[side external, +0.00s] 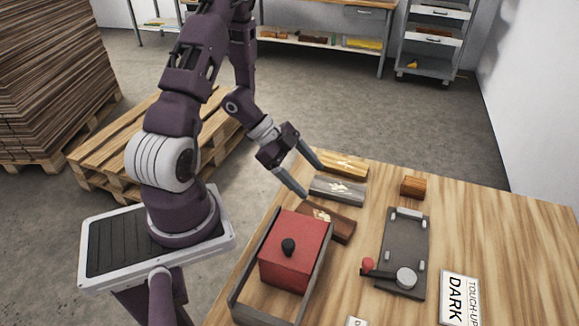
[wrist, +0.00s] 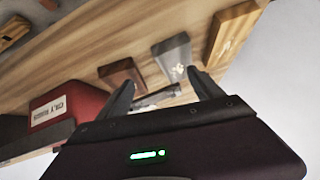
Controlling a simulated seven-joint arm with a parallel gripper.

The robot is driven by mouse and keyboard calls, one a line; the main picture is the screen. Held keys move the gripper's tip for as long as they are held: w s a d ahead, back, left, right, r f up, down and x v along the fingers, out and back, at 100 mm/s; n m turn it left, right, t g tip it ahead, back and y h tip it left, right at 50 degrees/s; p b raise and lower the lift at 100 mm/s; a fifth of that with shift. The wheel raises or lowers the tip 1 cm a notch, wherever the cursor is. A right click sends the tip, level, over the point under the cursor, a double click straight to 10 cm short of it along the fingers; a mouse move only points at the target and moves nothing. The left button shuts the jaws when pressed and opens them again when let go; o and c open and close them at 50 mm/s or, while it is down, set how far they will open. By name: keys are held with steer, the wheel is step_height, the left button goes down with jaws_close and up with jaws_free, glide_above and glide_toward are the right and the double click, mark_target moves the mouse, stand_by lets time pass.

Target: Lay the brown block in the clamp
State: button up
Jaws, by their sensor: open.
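The dark brown block (side external: 341,229) lies flat on the table just behind the red box, with a pale chipped patch on top. It also shows in the wrist view (wrist: 122,73), left of the grey block (wrist: 173,58). My gripper (side external: 312,182) is open and empty, its fingers spread near the left ends of the blocks. In the wrist view the gripper (wrist: 160,78) has its fingertips close to the brown and grey blocks. The clamp (side external: 404,240) is a dark plate with pale jaws, a round disc and a red knob; nothing lies in it.
A red box (side external: 295,262) with a black knob stands in a grey-sided tray (side external: 244,309). A light wood block (side external: 345,166) lies behind the grey one. A small orange-brown block (side external: 413,187) sits behind the clamp. A "TOUCH-UP DARK" card (side external: 459,299) lies at right.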

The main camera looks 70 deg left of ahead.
steer(key=w+a+r+y, duration=0.2)
steer(key=w+r, duration=0.1)
steer(key=w+a+r+y, duration=0.1)
steer(key=r+y, duration=0.1)
steer(key=shift+w+a+n, duration=0.15)
steer(key=shift+a+n, duration=0.05)
steer(key=shift+n, duration=0.2)
step_height(320, 180, up, 12)
steer(key=r+n+y, duration=0.1)
steer(key=n+y, duration=0.3)
steer(key=y, duration=0.1)
steer(key=s+d+r+n, duration=0.4)
steer(key=s+d+r, duration=0.1)
steer(key=s+d, duration=0.2)
steer(key=shift+s+d+r+n, duration=0.25)
steer(key=shift+s+r+n, duration=0.05)
steer(key=shift+s, duration=0.55)
steer(key=shift+o, duration=0.4)
steer(key=s+d+r+n+g+h, duration=0.1)
steer(key=s+d+h, duration=0.2)
steer(key=s+d, duration=0.6)
steer(key=shift+s+d, duration=0.15)
steer(key=shift+s, duration=0.35)
steer(key=shift+r, duration=0.1)
